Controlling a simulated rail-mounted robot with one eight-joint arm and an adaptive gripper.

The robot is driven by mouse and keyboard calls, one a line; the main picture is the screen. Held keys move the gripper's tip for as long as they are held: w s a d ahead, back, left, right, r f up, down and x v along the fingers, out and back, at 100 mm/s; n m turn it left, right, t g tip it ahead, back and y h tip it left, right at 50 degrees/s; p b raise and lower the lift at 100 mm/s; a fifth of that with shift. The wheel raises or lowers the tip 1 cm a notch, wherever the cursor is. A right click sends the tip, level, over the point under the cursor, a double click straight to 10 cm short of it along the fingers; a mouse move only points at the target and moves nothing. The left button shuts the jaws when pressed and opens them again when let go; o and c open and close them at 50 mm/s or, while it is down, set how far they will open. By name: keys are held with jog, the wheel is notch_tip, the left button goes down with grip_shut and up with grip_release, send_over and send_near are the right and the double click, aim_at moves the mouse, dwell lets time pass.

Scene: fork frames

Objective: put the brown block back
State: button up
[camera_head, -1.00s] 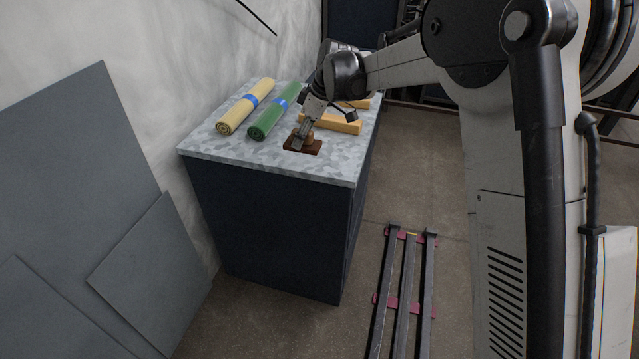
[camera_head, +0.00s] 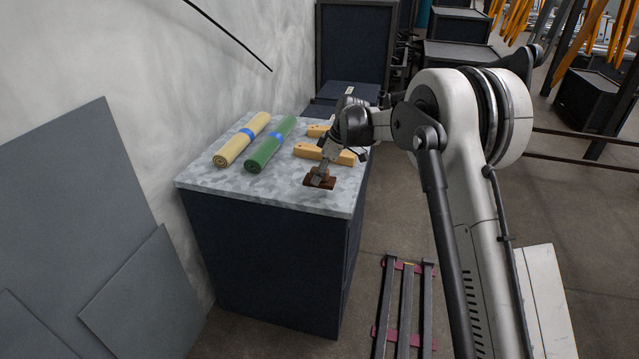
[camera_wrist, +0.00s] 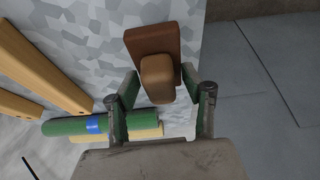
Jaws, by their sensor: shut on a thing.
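The brown block (camera_head: 314,184) is at the front right of the grey patterned tabletop, near its edge, in the head view. In the wrist view it shows as a dark brown slab (camera_wrist: 138,42) with a lighter brown rounded grip (camera_wrist: 158,78) on it. My gripper (camera_wrist: 161,84) is shut on the block, a finger on each side of the grip. In the head view my gripper (camera_head: 320,172) reaches the block from above. I cannot tell whether the slab touches the tabletop or is slightly raised.
The worktop (camera_head: 225,185) also holds a yellow roll (camera_head: 240,142), a green roll (camera_head: 268,146) and wooden bars (camera_head: 340,157) behind the block. A wall stands left of it. A dark metal rack (camera_head: 405,305) lies on the floor to the right. The worktop's front left is clear.

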aim_at(320, 184)
jog(key=shift+f, duration=1.85)
jog(key=shift+f, duration=0.2)
jog(key=o, duration=1.3)
jog(key=shift+r, duration=0.1)
